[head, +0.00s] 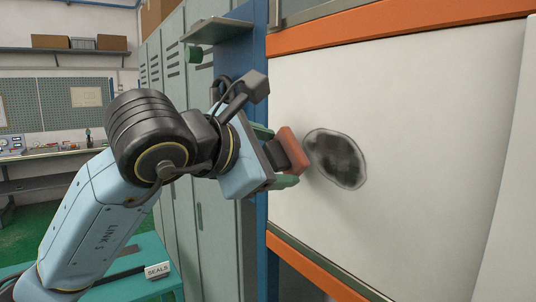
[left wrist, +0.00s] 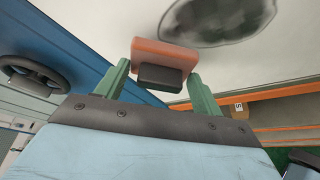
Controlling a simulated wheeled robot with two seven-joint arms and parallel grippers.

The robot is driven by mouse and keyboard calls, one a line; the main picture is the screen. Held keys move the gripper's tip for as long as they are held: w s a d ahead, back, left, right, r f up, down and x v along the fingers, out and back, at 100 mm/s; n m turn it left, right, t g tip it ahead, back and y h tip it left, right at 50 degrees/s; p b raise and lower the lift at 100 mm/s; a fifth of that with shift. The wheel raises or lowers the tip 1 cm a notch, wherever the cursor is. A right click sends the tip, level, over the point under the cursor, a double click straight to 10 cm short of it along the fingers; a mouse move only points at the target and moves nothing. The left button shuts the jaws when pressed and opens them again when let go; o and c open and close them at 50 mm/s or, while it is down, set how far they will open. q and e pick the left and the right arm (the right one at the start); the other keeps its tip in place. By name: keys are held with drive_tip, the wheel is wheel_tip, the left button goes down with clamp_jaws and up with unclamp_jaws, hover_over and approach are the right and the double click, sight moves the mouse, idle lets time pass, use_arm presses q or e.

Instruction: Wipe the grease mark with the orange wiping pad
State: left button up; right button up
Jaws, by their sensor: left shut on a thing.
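The grease mark (head: 336,159) is a dark grey oval smear on the white upright panel (head: 420,100), right of my left gripper in the head view. It also shows at the top of the left wrist view (left wrist: 218,18). My left gripper (head: 282,158) is shut on the dark grip of the orange wiping pad (head: 292,145). In the left wrist view the pad (left wrist: 150,52) sits between the green fingers. The pad's face is turned to the panel, close to the left edge of the mark. I cannot tell whether it touches the panel. My right gripper is not in view.
Orange rails (head: 400,29) border the panel above and below. A blue post (head: 236,60) with a small shelf (head: 216,30) stands left of it. Grey lockers (head: 196,215) stand behind my arm. A teal table (head: 150,285) with a "SEALS" label is at lower left.

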use_arm(q)
drive_tip(key=shift+w+d, duration=0.55)
drive_tip(key=shift+d, duration=0.3)
idle(0.6)
drive_tip(key=shift+s, duration=0.1)
